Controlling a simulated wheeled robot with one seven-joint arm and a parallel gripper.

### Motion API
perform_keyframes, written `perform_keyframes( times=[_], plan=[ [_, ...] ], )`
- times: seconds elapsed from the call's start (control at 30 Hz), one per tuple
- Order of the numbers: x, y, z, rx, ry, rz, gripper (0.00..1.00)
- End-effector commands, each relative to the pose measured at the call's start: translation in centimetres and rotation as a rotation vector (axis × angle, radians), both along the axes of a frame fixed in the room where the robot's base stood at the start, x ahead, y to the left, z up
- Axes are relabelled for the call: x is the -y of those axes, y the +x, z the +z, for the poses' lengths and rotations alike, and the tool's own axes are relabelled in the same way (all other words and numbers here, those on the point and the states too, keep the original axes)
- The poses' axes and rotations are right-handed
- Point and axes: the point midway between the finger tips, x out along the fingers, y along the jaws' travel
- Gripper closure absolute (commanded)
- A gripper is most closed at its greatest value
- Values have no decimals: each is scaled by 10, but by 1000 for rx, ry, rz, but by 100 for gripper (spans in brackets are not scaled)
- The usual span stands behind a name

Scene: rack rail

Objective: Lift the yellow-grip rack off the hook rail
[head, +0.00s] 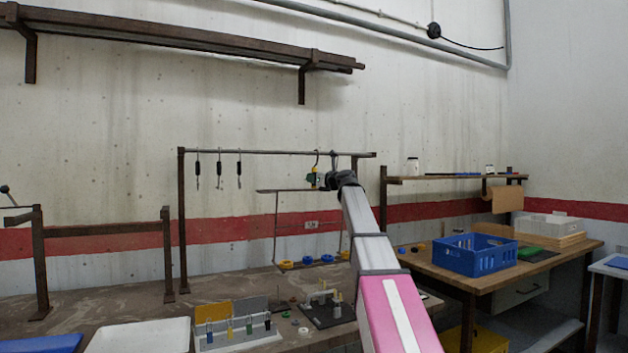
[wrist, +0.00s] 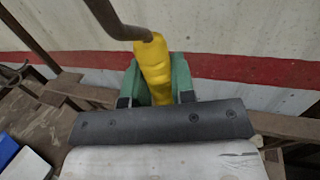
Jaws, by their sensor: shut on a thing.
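The rack (head: 276,228) is a thin brown frame hanging below the hook rail (head: 270,152) in the head view. Blue and yellow rings sit along its lower bar. Its dark hook (head: 317,157) shows at the height of the rail; I cannot tell whether it still bears on it. My gripper (head: 317,179) is at the rack's top, just under the hook. In the wrist view the yellow grip (wrist: 153,68) is between the green fingers of my gripper (wrist: 159,82), which is shut on it. A dark bent rod (wrist: 112,22) rises from the grip. My arm hides the rack's right part.
Several dark hanging tools (head: 218,168) hang on the rail's left part. On the bench below stand a tool holder (head: 240,338) and a white tray (head: 140,337). A blue crate (head: 475,258) stands on the right bench. A wall shelf (head: 180,38) is above left.

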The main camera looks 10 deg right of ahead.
Motion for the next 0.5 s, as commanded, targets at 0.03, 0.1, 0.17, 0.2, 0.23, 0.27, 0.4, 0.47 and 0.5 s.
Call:
perform_keyframes(
  times=[0.03, 0.1, 0.17, 0.2, 0.23, 0.27, 0.4, 0.47, 0.5],
  plan=[
    [1, 1, 1, 0, 3, -2, 100],
    [1, 1, 1, 0, 3, -1, 100],
    [0, 1, 2, 0, 3, -1, 100],
    [0, 1, 3, 0, 3, -1, 100],
    [0, 1, 4, 0, 3, -1, 100],
    [0, 1, 5, 0, 3, -1, 100],
    [0, 1, 10, 1, 2, -1, 100],
    [0, 1, 12, 1, 2, -1, 100],
    [0, 1, 14, 1, 1, -1, 100]
  ],
)
